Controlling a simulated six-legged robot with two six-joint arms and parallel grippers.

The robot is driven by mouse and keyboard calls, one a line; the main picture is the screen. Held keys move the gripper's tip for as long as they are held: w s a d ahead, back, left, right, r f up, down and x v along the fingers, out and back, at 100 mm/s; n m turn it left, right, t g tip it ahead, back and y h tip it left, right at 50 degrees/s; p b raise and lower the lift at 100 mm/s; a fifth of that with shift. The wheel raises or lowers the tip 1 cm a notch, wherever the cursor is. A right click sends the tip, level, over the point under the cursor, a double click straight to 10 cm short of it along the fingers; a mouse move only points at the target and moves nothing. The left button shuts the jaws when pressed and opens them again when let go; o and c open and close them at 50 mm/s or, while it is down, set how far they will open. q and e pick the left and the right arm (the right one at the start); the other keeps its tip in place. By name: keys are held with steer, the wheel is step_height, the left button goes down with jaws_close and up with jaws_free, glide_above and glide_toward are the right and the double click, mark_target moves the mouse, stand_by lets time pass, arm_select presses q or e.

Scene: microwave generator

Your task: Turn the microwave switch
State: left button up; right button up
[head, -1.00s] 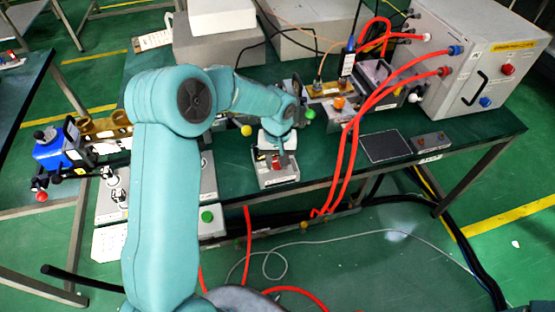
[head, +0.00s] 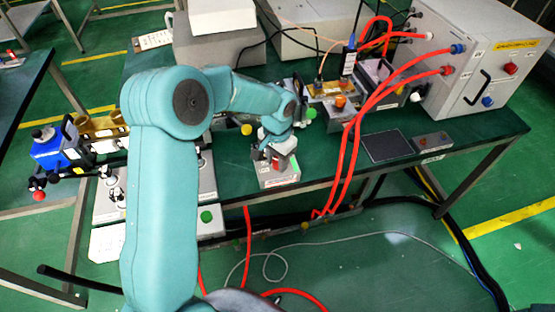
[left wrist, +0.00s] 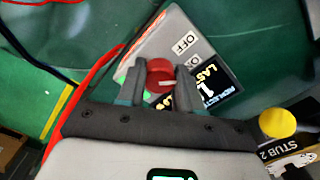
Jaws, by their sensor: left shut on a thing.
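The microwave switch is a small grey box (head: 283,180) near the front edge of the green table. In the left wrist view, the box (left wrist: 182,22) carries "OFF" and "ON" labels and a round red knob (left wrist: 159,73) with a pale mark. My left gripper (head: 275,160) is over the box, pointing down. In the left wrist view my left gripper's two fingers (left wrist: 162,80) stand on either side of the red knob and are shut on it. In the head view the gripper mostly hides the knob. My right gripper is not in view.
A large grey cabinet (head: 475,60) stands at the back right, with red hoses (head: 355,140) running down past the table's front edge. A blue device (head: 55,150) sits at the left. A dark pad (head: 387,147) lies right of the hoses. A yellow knob (left wrist: 277,123) is near the gripper.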

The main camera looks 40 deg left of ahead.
arm_select(q)
steer(key=shift+w+r+m, duration=0.1)
steer(key=shift+m, duration=1.6)
steer(key=shift+a, duration=0.1)
steer(key=o, duration=1)
steer(key=shift+o, duration=0.2)
